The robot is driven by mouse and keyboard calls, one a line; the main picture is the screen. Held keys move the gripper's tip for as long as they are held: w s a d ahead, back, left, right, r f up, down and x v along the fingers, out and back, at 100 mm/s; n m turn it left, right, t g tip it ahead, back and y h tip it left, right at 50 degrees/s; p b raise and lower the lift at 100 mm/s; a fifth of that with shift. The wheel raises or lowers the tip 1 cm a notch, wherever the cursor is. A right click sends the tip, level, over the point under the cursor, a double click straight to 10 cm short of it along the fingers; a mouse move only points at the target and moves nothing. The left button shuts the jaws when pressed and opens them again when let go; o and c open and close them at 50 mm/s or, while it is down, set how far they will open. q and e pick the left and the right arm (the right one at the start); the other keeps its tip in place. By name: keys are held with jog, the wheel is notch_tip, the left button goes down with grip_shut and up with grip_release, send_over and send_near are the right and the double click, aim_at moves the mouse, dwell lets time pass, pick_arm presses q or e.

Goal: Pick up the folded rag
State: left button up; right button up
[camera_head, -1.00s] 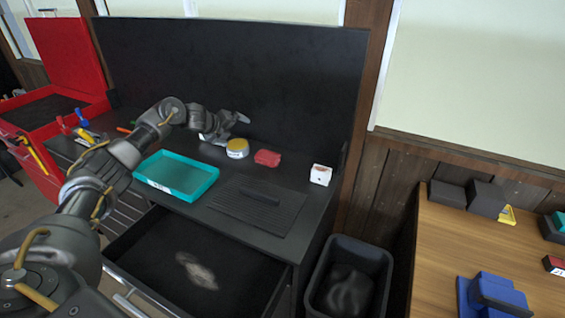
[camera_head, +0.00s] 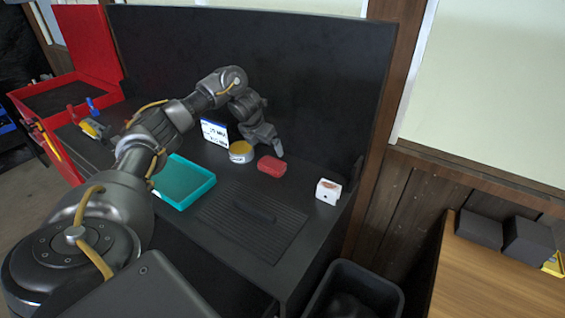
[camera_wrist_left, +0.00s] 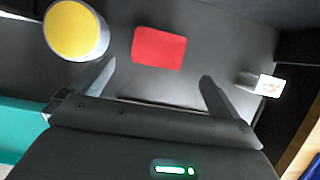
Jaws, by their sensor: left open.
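The folded rag, a small red block-like bundle (camera_head: 272,166), lies on the black bench top right of a round tin with a yellow lid (camera_head: 241,152). In the left wrist view the rag (camera_wrist_left: 159,48) lies ahead of the fingers, in the space between them and beyond their tips. My left gripper (camera_head: 275,148) is just behind and above the rag in the head view. In the wrist view the left gripper (camera_wrist_left: 158,72) is open with nothing between its fingers. My right gripper is not in view.
A teal tray (camera_head: 186,187) and a dark ribbed mat (camera_head: 232,228) lie nearer on the bench. A white box (camera_head: 328,191) stands to the right. A white label card (camera_head: 215,132) stands behind the tin. A black bin (camera_head: 352,290) is below at the right.

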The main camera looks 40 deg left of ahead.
pick_arm(q)
jog(key=b, duration=0.3)
send_over(271, 163)
jog(key=s, duration=0.2)
notch_tip(271, 163, down, 5)
jog(key=shift+s+r, duration=0.1)
jog(key=shift+s, duration=0.05)
jog(key=shift+w+f, duration=0.2)
jog(key=shift+w, duration=0.05)
jog(key=shift+d+f, duration=0.1)
jog(key=shift+f, duration=0.2)
jog(key=x, duration=0.4)
jog(key=shift+w+f, duration=0.15)
jog(key=shift+f, duration=0.1)
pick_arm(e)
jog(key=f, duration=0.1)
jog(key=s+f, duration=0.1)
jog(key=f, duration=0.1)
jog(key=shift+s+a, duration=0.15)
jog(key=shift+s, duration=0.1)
